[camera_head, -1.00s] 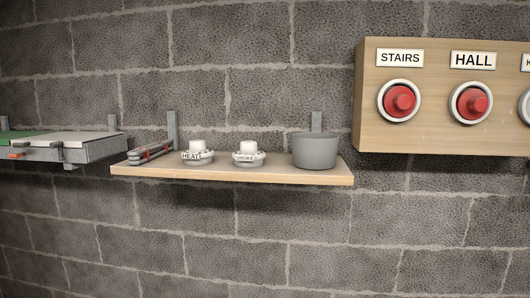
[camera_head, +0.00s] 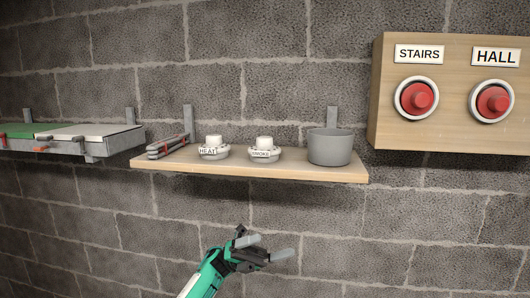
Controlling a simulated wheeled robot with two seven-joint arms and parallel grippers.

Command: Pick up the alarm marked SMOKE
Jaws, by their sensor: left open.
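The alarm marked SMOKE (camera_head: 264,150) is a small white round unit with a raised top. It stands on the wooden shelf (camera_head: 255,173) between the alarm marked HEAT (camera_head: 213,149) and a grey pot. The HEAT alarm looks much the same and stands to its left. My left gripper (camera_head: 272,248) is open and empty, below the shelf and in front of the wall, clear of both alarms. Its green arm comes in from the bottom. My right gripper does not show.
Grey and red tools (camera_head: 167,147) lie at the shelf's left end. A grey tray (camera_head: 115,143) is farther left. A wooden panel (camera_head: 440,122) with red buttons marked STAIRS and HALL is at right.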

